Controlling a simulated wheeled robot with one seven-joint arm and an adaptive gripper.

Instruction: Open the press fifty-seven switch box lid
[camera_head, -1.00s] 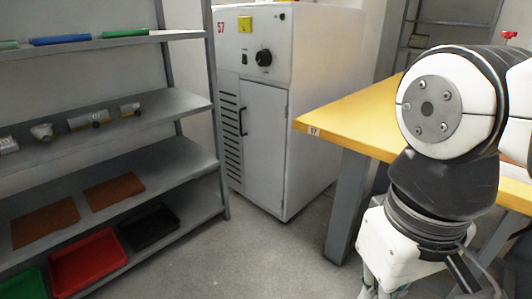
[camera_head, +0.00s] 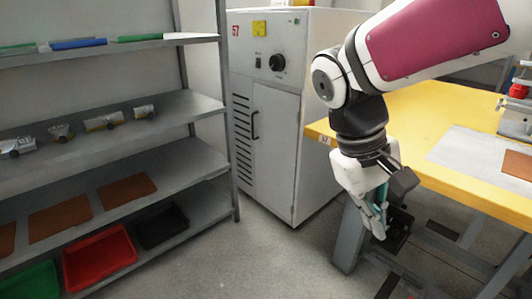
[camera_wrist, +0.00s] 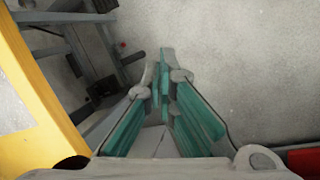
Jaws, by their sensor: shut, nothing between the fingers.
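My gripper (camera_head: 378,228) points down beside the near left side of the yellow table (camera_head: 410,105); its teal-padded fingers are shut and empty. In the wrist view the closed fingertips (camera_wrist: 166,58) are over bare floor. A dark box-like part (camera_head: 399,232) shows just behind and right of the fingers, under the table edge; a dark part also shows near the table frame in the wrist view (camera_wrist: 100,90). I cannot tell whether it is the switch box, and no lid can be made out. The table corner bears a small number tag (camera_head: 325,140).
A white cabinet (camera_head: 270,130) with a red number tag, a knob and a door handle stands behind. A grey shelf rack (camera_head: 180,105) at left holds metal parts, brown mats, and red (camera_head: 97,257), green and black trays. The floor (camera_head: 250,260) between is clear.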

